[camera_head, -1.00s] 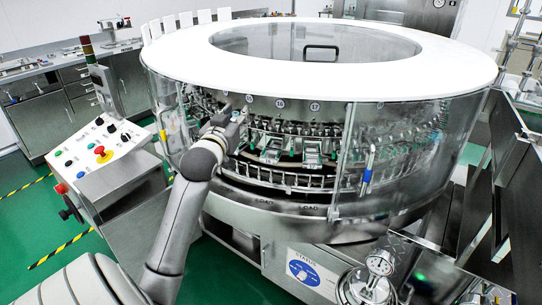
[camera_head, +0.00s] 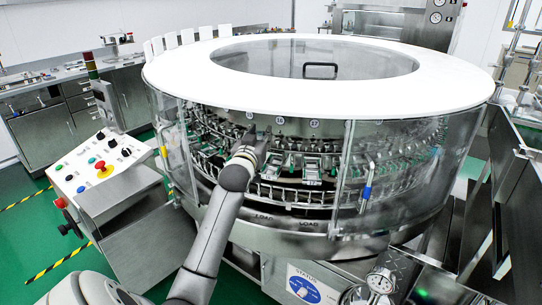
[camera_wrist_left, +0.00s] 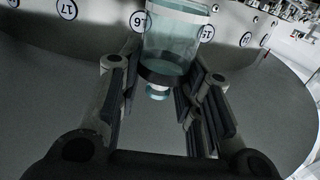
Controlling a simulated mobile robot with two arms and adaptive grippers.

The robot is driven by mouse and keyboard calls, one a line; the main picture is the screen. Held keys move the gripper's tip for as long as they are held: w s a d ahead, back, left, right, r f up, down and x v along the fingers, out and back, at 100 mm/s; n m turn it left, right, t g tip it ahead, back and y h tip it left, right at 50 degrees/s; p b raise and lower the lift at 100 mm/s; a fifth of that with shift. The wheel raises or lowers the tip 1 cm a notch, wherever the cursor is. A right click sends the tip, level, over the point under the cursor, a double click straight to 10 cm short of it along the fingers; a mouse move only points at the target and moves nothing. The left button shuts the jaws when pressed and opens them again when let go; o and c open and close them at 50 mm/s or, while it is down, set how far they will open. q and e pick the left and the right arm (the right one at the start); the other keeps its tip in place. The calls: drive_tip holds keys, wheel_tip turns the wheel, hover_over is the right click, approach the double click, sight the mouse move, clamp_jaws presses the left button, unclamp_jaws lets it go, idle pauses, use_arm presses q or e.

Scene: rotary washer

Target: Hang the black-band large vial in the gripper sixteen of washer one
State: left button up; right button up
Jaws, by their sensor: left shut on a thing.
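The black-band large vial (camera_wrist_left: 174,38) shows in the left wrist view as clear bluish glass with a dark band. Its narrow neck points toward the bottom of that picture. My left gripper (camera_wrist_left: 160,95) is shut on it, with a finger on each side. In the head view my left gripper (camera_head: 262,138) is at the front opening of washer one (camera_head: 440,90), and the vial cannot be made out there. My right gripper is not in view.
Labels 17 (camera_head: 314,124) and 15 (camera_wrist_left: 206,33) flank 16. Clear panels with a blue door handle (camera_head: 367,182) enclose the washer to the right of the opening. A control panel (camera_head: 100,165) stands at the left. A rail of loading slots (camera_head: 290,193) runs below the opening.

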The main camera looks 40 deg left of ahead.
use_arm(q)
drive_tip(key=w+f, duration=0.2)
drive_tip(key=f, duration=0.1)
drive_tip(key=w+f, duration=0.3)
drive_tip(key=shift+f, duration=1.5)
drive_tip(key=shift+f, duration=0.2)
drive_tip(key=o, duration=0.9)
drive_tip(key=shift+r, duration=0.15)
drive_tip(key=v, duration=1.2)
